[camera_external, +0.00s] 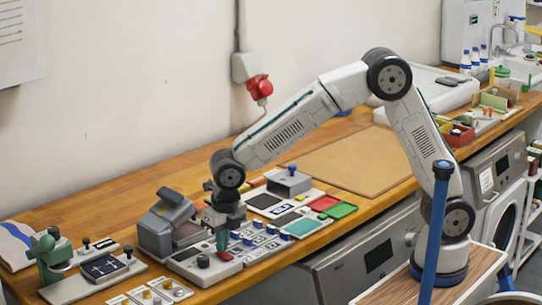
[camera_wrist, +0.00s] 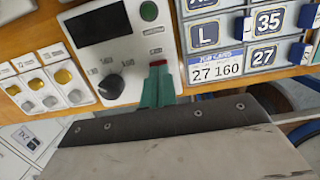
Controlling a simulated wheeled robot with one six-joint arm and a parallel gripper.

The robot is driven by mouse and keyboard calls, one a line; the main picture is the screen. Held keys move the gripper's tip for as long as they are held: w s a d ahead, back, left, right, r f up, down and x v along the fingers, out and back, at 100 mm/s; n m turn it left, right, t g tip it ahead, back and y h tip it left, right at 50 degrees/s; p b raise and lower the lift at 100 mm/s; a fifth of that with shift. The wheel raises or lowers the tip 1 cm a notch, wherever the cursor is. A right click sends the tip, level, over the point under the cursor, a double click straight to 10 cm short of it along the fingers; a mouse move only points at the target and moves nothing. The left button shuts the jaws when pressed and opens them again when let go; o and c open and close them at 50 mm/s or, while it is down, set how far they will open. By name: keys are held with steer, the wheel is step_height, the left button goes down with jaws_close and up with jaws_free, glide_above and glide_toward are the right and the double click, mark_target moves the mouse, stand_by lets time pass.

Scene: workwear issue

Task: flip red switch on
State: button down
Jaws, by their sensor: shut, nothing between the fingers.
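The red switch (camera_wrist: 158,62) is on a pale control box (camera_wrist: 131,58) with a dark display and a black knob. Only a small red edge shows just beyond my gripper's tips, and its on or off position cannot be told. My gripper (camera_wrist: 157,78) has green fingers, shut with nothing between them, pointing down at the switch. In the external view my gripper (camera_external: 222,243) is low over the right part of the box (camera_external: 187,262), with a bit of the red switch (camera_external: 225,256) at its tips. Whether they touch cannot be told.
The black knob (camera_wrist: 110,86) stands left of the switch. Blue number tiles (camera_wrist: 205,35) lie close on the right, and yellow and white buttons (camera_wrist: 63,75) on the left. A grey device (camera_external: 168,222) stands behind the box.

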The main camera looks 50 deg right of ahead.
stand_by(0.3)
steer(key=shift+w+f+g, duration=0.1)
steer(key=shift+f+g, duration=0.2)
steer(key=shift+s+r, duration=0.1)
steer(key=shift+s, duration=0.75)
steer(key=shift+r, duration=0.2)
step_height(320, 180, up, 14)
steer(key=s, duration=0.2)
steer(key=shift+f, duration=0.2)
